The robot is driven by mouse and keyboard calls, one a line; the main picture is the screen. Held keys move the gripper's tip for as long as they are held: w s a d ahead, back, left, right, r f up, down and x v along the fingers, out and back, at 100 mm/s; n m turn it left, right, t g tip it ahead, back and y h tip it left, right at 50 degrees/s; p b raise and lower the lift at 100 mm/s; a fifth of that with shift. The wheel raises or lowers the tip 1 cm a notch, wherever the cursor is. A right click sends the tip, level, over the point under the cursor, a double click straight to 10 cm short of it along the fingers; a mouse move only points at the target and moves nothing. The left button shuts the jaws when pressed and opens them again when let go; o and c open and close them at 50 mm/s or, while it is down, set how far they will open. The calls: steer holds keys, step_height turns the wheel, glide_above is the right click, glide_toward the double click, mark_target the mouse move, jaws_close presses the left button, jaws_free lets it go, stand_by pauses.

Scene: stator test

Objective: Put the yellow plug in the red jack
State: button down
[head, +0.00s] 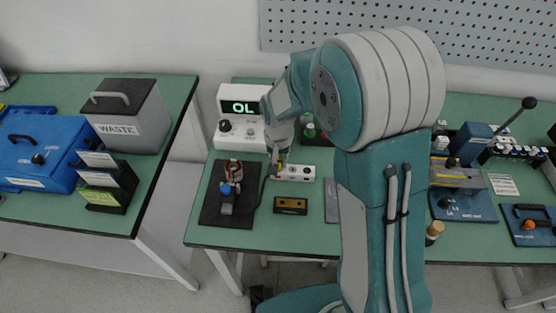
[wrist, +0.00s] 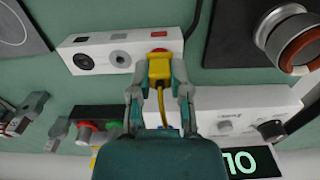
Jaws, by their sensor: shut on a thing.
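My gripper (wrist: 159,90) is shut on the yellow plug (wrist: 159,69), with a finger on either side. A yellow cable trails back from the plug between the fingers. The plug's front end is at the red jack (wrist: 159,50), at one end of the white jack block (wrist: 139,40). A thin red part of the jack shows beyond the plug. I cannot tell how deep the plug sits. The block also has a black jack (wrist: 83,60) and a grey jack (wrist: 120,59). In the head view my gripper (head: 275,170) is at the left end of the white block (head: 298,173).
A meter (head: 231,95) reading "OL" stands behind the block. A dark mat (head: 238,216) with a motor part lies left, and a black-and-yellow box (head: 291,206) lies in front. A waste bin (head: 130,125) stands on the left table.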

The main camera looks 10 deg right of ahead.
steer(key=shift+f, duration=0.3)
steer(key=c, duration=0.5)
jaws_free()
step_height(320, 180, up, 12)
steer(key=shift+a, duration=0.1)
stand_by(0.7)
